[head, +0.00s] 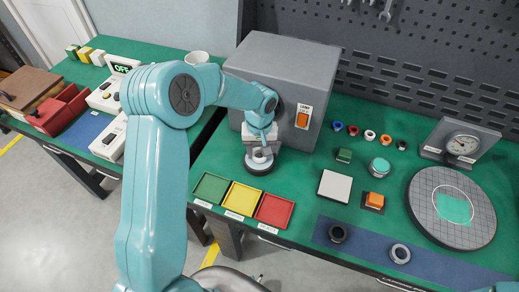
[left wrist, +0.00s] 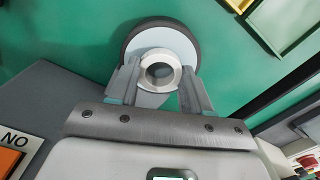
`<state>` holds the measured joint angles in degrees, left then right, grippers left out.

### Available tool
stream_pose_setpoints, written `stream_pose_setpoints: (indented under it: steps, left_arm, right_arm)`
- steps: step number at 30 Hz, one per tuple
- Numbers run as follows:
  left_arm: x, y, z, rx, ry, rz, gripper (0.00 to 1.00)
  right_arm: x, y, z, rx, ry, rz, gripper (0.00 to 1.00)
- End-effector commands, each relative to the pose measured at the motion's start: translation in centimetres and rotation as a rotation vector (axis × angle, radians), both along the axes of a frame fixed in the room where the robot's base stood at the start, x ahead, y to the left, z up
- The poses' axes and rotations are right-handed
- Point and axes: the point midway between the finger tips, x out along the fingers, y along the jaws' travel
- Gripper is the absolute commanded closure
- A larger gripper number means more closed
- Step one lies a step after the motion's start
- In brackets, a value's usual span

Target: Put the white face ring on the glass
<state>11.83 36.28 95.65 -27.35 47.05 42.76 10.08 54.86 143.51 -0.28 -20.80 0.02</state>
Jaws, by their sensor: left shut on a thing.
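My left gripper (head: 261,147) is over the round pale glass with a dark rim (head: 258,168), in front of the grey box. In the left wrist view the gripper (left wrist: 161,78) is shut on a whitish ring (left wrist: 161,58), with one finger on each side of it. The ring is over the glass (left wrist: 162,36), a little toward the gripper from its middle. The ring looks flat and very near the glass; I cannot tell whether they touch. The ring hides part of the glass. My right gripper is not in view.
The grey lamp box (head: 285,85) stands close behind the gripper. Green, yellow and red trays (head: 274,210) lie in front. A white square plate (head: 335,186) is to the right. A dark ring (head: 337,233) and a grey ring (head: 400,254) lie on the blue strip (head: 367,246).

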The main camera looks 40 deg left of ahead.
Motion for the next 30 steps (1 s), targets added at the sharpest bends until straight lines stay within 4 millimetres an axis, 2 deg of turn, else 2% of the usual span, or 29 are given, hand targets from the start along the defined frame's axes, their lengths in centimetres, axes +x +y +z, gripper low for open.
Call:
stream_pose_setpoints:
  steps: [10,11,12,13,20,24,26,30]
  left_arm:
    - [0.0,0.0,-0.5,0.001,-0.001,0.000,0.85]
    - [0.0,0.0,-0.3,0.001,-0.001,0.000,0.42]
    - [0.0,0.0,-0.3,0.001,-0.001,0.000,0.29]
    - [0.0,0.0,-0.3,0.001,-0.001,0.000,0.26]
    - [0.0,0.0,-0.2,0.000,0.000,0.000,0.26]
    - [0.0,0.0,0.5,0.001,-0.002,0.001,0.26]
    - [0.1,0.1,1.3,0.002,-0.005,0.001,0.26]
    - [0.2,0.0,4.5,0.002,-0.007,0.001,0.26]
  right_arm:
    - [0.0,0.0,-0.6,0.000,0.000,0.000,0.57]
    - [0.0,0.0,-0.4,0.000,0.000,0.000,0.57]
    - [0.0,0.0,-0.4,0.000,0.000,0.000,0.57]
    - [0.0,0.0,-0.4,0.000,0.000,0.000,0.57]
    - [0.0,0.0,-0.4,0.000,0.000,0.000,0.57]
    - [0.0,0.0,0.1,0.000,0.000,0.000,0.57]
    - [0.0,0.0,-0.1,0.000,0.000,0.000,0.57]
    - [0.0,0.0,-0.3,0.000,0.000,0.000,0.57]
